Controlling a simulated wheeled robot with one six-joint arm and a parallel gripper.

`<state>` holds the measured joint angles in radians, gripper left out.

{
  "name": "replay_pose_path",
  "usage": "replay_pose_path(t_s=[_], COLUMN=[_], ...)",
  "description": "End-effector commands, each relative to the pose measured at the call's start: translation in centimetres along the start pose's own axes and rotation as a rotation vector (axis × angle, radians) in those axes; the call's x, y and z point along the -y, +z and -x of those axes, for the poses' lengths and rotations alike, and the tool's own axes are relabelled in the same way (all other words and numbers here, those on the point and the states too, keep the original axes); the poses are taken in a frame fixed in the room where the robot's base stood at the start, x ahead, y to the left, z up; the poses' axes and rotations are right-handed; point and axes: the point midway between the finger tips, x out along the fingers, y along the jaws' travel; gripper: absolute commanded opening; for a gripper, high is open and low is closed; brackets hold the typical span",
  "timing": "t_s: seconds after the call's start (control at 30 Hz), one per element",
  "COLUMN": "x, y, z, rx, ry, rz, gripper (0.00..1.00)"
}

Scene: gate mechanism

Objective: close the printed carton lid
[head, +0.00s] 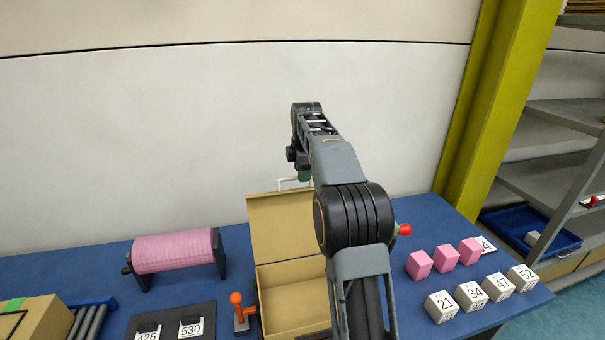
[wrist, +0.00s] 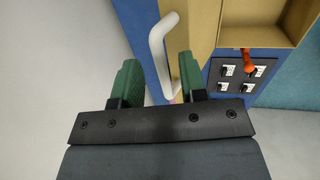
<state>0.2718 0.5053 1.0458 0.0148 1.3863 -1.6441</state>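The tan carton (head: 293,303) stands open on the blue table, its inside empty where visible. Its lid (head: 283,222) stands raised at the back, with a white handle (head: 288,183) near its top edge. My arm hides the right part of the carton and lid. In the wrist view, the lid (wrist: 204,25) is seen near edge-on, with the white handle (wrist: 156,45) sticking out to its left. My gripper (wrist: 158,58) is open, its green fingers apart on either side of the handle in the picture. I cannot tell whether they touch it. In the head view my gripper (head: 304,175) is above the lid.
An orange lever (head: 238,300) stands just left of the carton, near a dark panel with number labels (head: 172,322). A pink roller (head: 175,250) is at left. Pink cubes (head: 445,257) and white numbered blocks (head: 484,293) sit at right. A wall stands behind.

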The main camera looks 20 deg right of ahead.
Motion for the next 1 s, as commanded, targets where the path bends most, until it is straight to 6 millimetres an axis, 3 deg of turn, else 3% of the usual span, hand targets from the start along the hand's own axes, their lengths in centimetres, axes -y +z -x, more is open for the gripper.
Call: replay_pose_path(t_s=[0.43, 0.83, 1.0], x=[0.02, 0.02, 0.02], y=[-0.01, 0.00, 0.00], z=[-0.80, -0.79, -0.79], rx=[0.000, 0.000, 0.000], ry=[0.000, 0.000, 0.000], rz=[0.000, 0.000, 0.000], gripper=[0.39, 0.02, 0.00])
